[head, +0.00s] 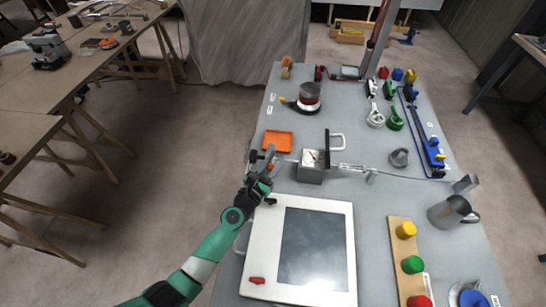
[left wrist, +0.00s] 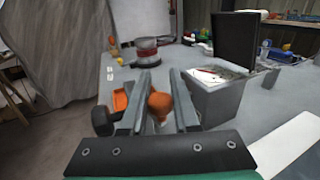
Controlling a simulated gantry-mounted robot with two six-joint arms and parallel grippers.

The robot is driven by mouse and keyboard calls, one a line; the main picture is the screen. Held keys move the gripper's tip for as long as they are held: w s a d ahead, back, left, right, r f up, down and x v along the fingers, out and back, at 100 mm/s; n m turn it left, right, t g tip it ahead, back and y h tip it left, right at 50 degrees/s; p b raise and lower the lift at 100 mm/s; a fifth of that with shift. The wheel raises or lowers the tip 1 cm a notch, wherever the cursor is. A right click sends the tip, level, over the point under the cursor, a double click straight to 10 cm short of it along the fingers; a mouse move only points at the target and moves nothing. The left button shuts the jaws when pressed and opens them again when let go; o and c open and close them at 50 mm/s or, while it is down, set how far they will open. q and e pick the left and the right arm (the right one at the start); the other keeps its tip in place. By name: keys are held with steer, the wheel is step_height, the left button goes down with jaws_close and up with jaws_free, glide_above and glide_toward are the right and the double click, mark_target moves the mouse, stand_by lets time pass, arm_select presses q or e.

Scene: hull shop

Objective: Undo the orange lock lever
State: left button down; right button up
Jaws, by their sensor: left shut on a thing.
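The orange lever's rounded end (left wrist: 159,103) shows between the two fingers of my left gripper (left wrist: 161,88) in the left wrist view. The gripper is shut on it. In the head view my left gripper (head: 264,163) is just left of a small grey metal box (head: 311,174), and the lever is hidden there. The box also shows in the left wrist view (left wrist: 221,103), right of the fingers, with a dark panel (left wrist: 236,42) standing upright on it. How the lever joins the box cannot be told. My right gripper is not in view.
An orange tray (head: 278,141) lies just beyond my left gripper. A white-framed panel (head: 314,246) lies in front. A metal mug (head: 449,212) and a board with coloured knobs (head: 399,239) stand to the right. Bare bench shows beyond the box.

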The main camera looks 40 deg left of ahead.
arm_select(q)
steer(key=shift+w+a+n+g+y+b, duration=0.1)
steer(key=shift+w+n+g+y+b, duration=0.2)
steer(key=shift+n+g+y+b, duration=0.7)
steer(key=shift+w+n+g+y+b, duration=0.25)
steer(key=shift+n+g+y+b, duration=0.25)
steer(key=shift+n+y, duration=1.05)
steer(key=shift+w+a+n+g+y+b, duration=0.1)
steer(key=shift+w+n+g+y+b, duration=0.2)
steer(key=shift+n+g+y+b, duration=1)
steer(key=shift+m+t+y+p, duration=0.5)
steer(key=shift+m+y+p, duration=0.05)
steer(key=shift+m, duration=0.1)
steer(key=c, duration=0.7)
jaws_free()
